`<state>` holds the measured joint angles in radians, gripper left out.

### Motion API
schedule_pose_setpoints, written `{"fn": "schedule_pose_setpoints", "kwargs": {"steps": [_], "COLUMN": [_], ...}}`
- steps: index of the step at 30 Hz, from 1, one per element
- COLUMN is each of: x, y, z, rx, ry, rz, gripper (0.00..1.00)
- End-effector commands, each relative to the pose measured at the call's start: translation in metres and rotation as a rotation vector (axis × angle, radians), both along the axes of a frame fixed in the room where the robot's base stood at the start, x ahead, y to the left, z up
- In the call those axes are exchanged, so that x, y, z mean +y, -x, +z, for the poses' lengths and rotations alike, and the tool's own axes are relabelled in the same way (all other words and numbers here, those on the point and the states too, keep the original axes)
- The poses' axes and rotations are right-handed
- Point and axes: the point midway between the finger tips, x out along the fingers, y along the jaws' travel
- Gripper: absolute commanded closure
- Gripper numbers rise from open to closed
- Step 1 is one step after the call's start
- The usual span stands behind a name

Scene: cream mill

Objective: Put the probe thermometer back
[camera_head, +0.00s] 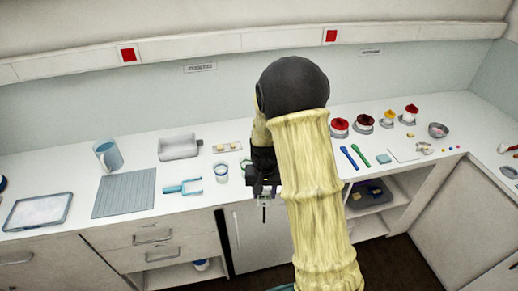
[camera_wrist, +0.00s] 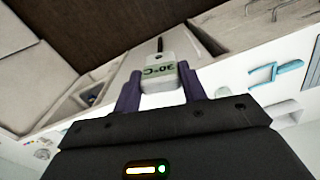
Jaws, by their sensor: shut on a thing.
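My gripper (camera_wrist: 158,92) is shut on the probe thermometer (camera_wrist: 157,72), a white block with a display reading 30°C and a thin dark probe pointing away from the jaws. In the head view my gripper (camera_head: 264,188) is at the counter's front edge, in front of a closed cabinet door. The thermometer (camera_head: 265,199) shows there only as a small pale bit under the jaws. My arm hides part of the counter behind it. I cannot make out a holder for the thermometer.
A blue-and-white cup (camera_head: 222,173) and a light-blue two-pronged tool (camera_head: 184,187) lie left of my gripper. A grey ribbed mat (camera_head: 125,193), a jug (camera_head: 108,156) and a tray (camera_head: 38,211) are farther left. Blue and green spoons (camera_head: 354,157) and red-topped pots (camera_head: 339,127) are on the right.

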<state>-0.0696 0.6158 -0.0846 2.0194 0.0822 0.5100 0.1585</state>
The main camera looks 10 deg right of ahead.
Motion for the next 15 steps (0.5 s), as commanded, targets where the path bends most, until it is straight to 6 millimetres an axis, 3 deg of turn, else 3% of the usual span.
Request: {"fn": "schedule_pose_setpoints", "kwargs": {"steps": [11, 15], "x": [-0.001, -0.002], "y": [-0.003, -0.001], "z": [-0.081, -0.126], "rx": [0.004, 0.006], "ry": [0.002, 0.001], "rz": [0.082, 0.126], "gripper": [0.79, 0.79]}}
